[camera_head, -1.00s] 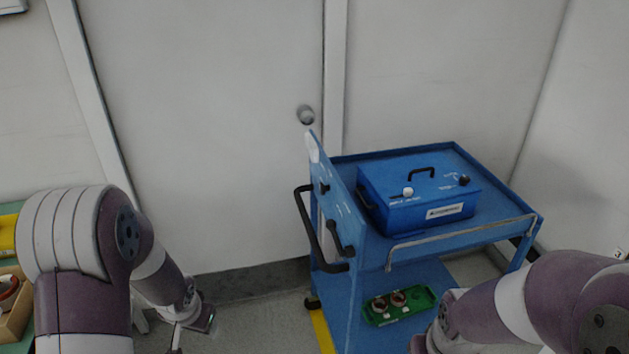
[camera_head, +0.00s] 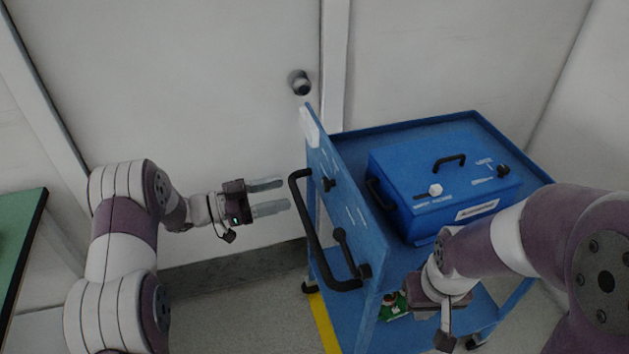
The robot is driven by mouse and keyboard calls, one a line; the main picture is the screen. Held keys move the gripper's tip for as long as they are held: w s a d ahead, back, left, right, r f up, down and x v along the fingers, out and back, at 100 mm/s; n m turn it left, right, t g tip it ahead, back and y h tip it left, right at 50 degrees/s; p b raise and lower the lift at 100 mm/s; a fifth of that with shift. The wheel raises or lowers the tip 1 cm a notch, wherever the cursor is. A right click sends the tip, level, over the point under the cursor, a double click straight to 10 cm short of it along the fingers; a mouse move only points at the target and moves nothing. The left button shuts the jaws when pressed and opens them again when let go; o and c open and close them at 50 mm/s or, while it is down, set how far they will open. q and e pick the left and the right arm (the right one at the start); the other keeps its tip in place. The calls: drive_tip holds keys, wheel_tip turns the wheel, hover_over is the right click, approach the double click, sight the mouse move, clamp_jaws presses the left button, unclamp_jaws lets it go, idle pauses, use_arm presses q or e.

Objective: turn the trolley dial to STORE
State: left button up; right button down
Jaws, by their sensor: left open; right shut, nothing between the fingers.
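The blue trolley (camera_head: 470,122) stands right of centre, its upright end panel (camera_head: 345,208) facing left. A small black knob (camera_head: 328,184) sits high on this panel and a black lever (camera_head: 350,252) lower down. Small white marks lie between them, too small to read. I cannot tell where either points. My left gripper (camera_head: 285,196) is open and empty, its two pale fingers pointing right, just left of the black push handle (camera_head: 313,232) and apart from the knob in the picture. My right gripper (camera_head: 446,318) is shut and empty in front of the trolley's near side.
A blue box (camera_head: 400,213) with a white knob (camera_head: 435,189), a black knob (camera_head: 503,171) and a carry handle stands on the trolley top. A green tray (camera_head: 393,308) on the lower shelf is partly hidden. A green-topped table (camera_head: 22,235) is at far left. A door is behind.

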sight(323, 184)
use_arm(q)
drive_tip(key=x, duration=0.9)
drive_tip(key=shift+w+d+f+p, duration=0.15)
drive_tip(key=shift+w+d+p, duration=0.1)
drive_tip(key=shift+p, duration=0.1)
drive_tip(key=shift+a, duration=0.1)
drive_tip(key=shift+c, duration=0.3)
drive_tip(key=c, duration=0.9)
